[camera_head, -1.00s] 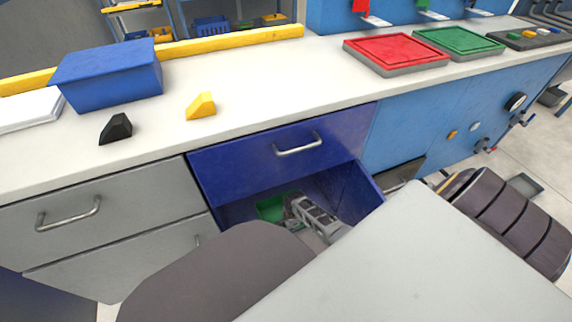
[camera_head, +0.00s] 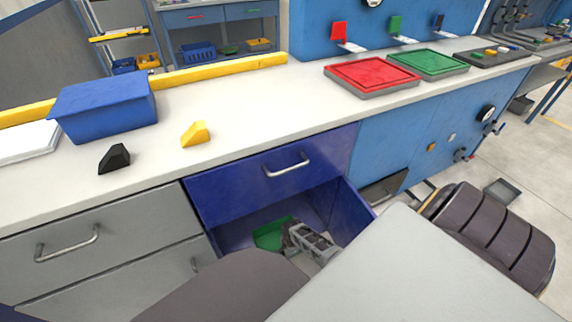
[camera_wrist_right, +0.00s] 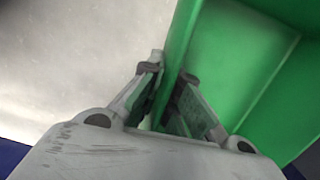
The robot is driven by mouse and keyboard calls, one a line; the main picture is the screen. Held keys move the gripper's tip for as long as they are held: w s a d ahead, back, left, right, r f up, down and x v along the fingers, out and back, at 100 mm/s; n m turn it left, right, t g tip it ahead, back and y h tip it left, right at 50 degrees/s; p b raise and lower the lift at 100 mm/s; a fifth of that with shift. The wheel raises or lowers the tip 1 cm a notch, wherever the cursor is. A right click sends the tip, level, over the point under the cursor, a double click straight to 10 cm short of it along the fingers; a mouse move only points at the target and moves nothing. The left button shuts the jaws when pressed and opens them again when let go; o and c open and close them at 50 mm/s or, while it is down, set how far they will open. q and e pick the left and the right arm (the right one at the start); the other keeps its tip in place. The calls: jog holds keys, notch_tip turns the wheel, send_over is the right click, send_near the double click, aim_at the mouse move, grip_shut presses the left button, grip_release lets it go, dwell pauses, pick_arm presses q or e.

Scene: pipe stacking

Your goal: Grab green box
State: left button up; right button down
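The green box (camera_head: 271,234) lies in the open blue drawer (camera_head: 232,236), partly hidden by my right gripper. My right gripper (camera_head: 290,234) reaches down into the drawer at the right side of the box. In the right wrist view, its two fingers (camera_wrist_right: 167,88) are on either side of one wall of the green box (camera_wrist_right: 230,60) and appear closed on it. The box still seems to rest on the drawer floor. My left gripper is not in view.
A blue drawer front with a handle (camera_head: 287,165) is above the open drawer. On the white worktop (camera_head: 250,110) are a blue bin (camera_head: 105,105), a black block (camera_head: 114,158), a yellow block (camera_head: 195,134), a red tray (camera_head: 372,74) and a green tray (camera_head: 428,62).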

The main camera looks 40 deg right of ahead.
jog(key=c, duration=1.6)
grip_release()
jog(key=shift+o, duration=0.2)
jog(key=shift+r, duration=0.1)
jog(key=shift+s+d+r, duration=0.1)
jog(key=shift+d+r, duration=0.15)
jog(key=shift+r, duration=1.7)
jog(key=shift+s+d+r, duration=0.1)
jog(key=shift+d+r, duration=0.1)
jog(key=shift+r, duration=1.75)
jog(key=shift+d+r, duration=0.25)
jog(key=shift+r, duration=1.7)
